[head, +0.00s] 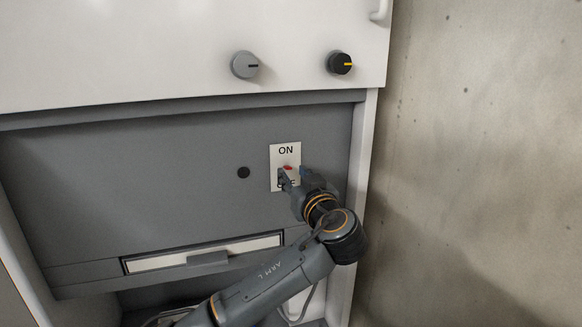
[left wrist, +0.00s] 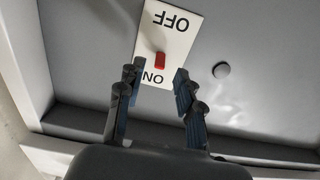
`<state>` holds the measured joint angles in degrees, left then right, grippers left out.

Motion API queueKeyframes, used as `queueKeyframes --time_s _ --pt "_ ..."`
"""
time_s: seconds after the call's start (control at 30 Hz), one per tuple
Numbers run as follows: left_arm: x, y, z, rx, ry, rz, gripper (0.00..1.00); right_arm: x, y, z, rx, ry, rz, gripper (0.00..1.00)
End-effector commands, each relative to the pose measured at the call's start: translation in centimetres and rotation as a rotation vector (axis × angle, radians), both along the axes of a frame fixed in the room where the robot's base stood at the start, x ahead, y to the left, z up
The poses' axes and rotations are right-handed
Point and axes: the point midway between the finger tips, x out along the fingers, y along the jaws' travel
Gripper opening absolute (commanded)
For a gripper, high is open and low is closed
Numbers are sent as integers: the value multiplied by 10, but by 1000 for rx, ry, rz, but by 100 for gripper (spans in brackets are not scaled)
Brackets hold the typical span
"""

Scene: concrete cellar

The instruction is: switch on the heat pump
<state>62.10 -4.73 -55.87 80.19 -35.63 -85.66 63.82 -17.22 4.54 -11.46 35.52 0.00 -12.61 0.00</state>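The heat pump (head: 180,45) is a white housing with a grey recessed lower panel (head: 120,170). A white plate (head: 275,158) on the panel reads ON at the top and OFF at the bottom. A small red switch (head: 288,168) sticks out of it; I cannot tell surely which way it tilts. My left gripper (head: 292,177) is at the plate and covers part of OFF. In the left wrist view, where the plate appears inverted, the open fingers (left wrist: 156,80) stand apart near the ON end, with the red switch (left wrist: 160,60) between and just beyond their tips. My right gripper is not seen.
A dark round button (head: 243,172) sits left of the plate. A grey knob (head: 245,65) and a black knob (head: 340,63) are above. A pale slot with a grey handle (head: 207,258) lies below. A concrete wall (head: 480,150) stands at the right.

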Motion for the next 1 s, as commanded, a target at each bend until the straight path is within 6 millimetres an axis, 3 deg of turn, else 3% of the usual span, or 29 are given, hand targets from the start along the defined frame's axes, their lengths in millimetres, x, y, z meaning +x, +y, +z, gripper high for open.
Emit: queueKeyframes --time_s 0.2,0.53,0.57,0.73,1.0 --pt "22 7 0 3 1 0 36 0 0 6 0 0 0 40" --pt "26 8 -1 1 1 -2 36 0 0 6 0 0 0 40" --pt "26 8 -1 1 1 -2 34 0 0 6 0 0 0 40" --pt "26 8 -1 1 1 -2 0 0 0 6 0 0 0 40" --pt "25 6 0 -7 14 -3 0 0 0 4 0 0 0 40"
